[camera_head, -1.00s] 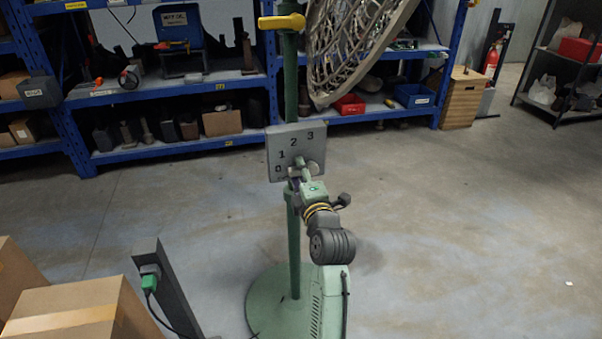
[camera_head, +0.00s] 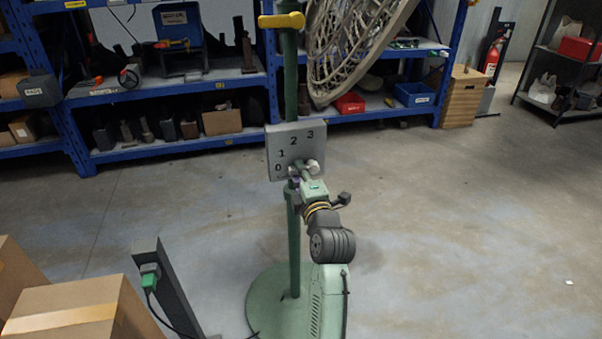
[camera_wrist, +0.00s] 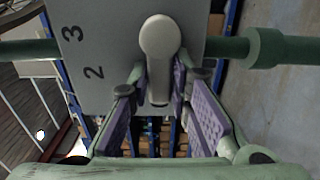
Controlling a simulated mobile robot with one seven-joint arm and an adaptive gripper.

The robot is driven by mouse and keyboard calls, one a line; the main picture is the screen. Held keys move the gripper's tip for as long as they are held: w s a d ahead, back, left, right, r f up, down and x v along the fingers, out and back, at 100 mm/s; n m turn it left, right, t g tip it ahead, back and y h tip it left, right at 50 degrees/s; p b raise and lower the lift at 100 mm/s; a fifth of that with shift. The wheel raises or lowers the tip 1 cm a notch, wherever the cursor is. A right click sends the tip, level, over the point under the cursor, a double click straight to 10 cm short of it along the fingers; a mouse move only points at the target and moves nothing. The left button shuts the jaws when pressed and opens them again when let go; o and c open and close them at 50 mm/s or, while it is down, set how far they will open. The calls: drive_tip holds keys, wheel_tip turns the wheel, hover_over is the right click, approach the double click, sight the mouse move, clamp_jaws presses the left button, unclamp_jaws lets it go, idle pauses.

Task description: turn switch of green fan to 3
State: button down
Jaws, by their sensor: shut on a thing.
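The green fan has an upright green pole (camera_head: 293,235) on a round base (camera_head: 270,300), with its wire cage (camera_head: 350,45) at the top. A grey switch plate (camera_head: 275,140) on the pole carries the marks 0, 1, 2 and 3. In the wrist view the plate (camera_wrist: 105,40) shows 3 and 2. The pale switch knob (camera_wrist: 160,45) stands between the purple pads of my gripper (camera_wrist: 165,100), which is shut on it. In the head view my gripper (camera_head: 305,172) is at the plate's lower part and hides some of the knob, so its exact setting is unclear.
A blue shelf rack (camera_head: 180,145) with tools and boxes stands behind the fan. Cardboard boxes (camera_head: 75,310) and a dark post (camera_head: 170,285) with a green plug are at the lower left. The floor at the right is clear.

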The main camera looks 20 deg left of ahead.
sight(311, 152)
drive_tip(key=r+m, duration=0.1)
drive_tip(key=m, duration=0.5)
drive_tip(key=d+r+m+p, duration=0.1)
drive_tip(key=m, duration=0.2)
drive_tip(key=shift+w+r, duration=0.3)
drive_tip(key=shift+w, duration=0.05)
drive_tip(key=m, duration=0.3)
drive_tip(key=d+m+p, duration=0.1)
drive_tip(key=m, duration=0.1)
drive_tip(key=shift+w+r, duration=0.3)
drive_tip(key=shift+r, duration=0.05)
drive_tip(key=shift+w+d+m+p, duration=0.2)
drive_tip(key=shift+d+m+p, duration=0.1)
drive_tip(key=shift+m, duration=0.7)
drive_tip(key=shift+w+d+m+p, duration=0.15)
drive_tip(key=shift+m+p, duration=0.15)
drive_tip(key=shift+m, duration=0.7)
drive_tip(key=c, duration=1.5)
unclamp_jaws()
